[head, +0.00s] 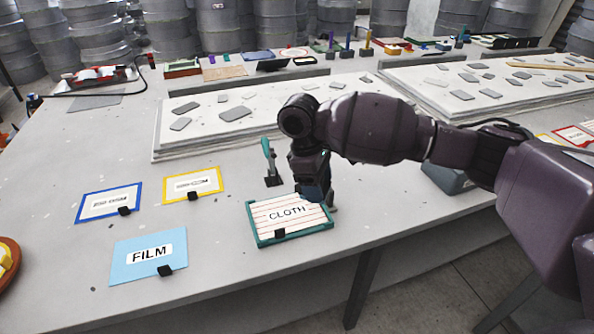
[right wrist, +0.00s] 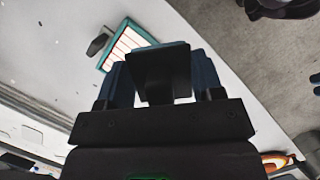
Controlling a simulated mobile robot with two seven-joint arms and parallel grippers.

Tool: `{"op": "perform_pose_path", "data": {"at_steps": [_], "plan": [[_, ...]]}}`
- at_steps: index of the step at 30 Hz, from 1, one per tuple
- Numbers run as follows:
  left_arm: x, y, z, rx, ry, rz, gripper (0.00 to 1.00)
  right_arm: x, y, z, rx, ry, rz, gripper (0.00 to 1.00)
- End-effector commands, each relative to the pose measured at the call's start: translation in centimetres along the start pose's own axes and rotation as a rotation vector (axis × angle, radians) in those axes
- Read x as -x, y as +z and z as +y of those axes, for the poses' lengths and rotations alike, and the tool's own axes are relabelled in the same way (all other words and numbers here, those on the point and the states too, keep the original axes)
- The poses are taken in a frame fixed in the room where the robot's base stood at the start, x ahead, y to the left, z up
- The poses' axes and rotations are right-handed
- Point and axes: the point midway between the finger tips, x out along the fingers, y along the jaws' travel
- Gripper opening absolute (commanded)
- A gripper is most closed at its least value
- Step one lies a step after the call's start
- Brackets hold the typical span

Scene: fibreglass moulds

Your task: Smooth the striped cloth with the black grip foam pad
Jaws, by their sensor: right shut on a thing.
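The striped cloth (head: 275,211), white with red lines and marked CLOTH, lies flat in a teal-edged frame near the table's front edge. A small black block (head: 279,233) sits at its front edge. My right gripper (head: 316,192) is over the right side of the cloth, pointing down. In the right wrist view it is shut on a black pad (right wrist: 162,75), held between its two blue-grey fingers. The striped cloth (right wrist: 124,45) shows just beyond the pad there. Whether the pad touches the cloth I cannot tell. My left gripper is not in view.
A blue FILM card (head: 140,258), a blue-edged card (head: 105,203) and a yellow-edged card (head: 190,184) lie left of the cloth. A teal-handled tool (head: 269,160) stands behind it. White slabs (head: 200,142) with grey pieces lie farther back. Bare table lies between the cards and cloth.

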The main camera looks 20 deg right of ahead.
Motion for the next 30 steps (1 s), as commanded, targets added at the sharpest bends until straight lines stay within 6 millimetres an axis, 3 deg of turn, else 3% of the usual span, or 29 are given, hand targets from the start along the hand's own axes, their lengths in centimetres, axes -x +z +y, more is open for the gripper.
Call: {"op": "perform_pose_path", "data": {"at_steps": [13, 30], "plan": [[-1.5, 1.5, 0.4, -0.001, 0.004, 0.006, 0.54, -1.1, -3.7, 3.8, 0.707, 0.198, 0.000, 0.42], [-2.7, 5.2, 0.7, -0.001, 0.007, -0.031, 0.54, -2.8, -7.8, 8.5, 1.586, 0.440, 0.001, 0.42]]}}
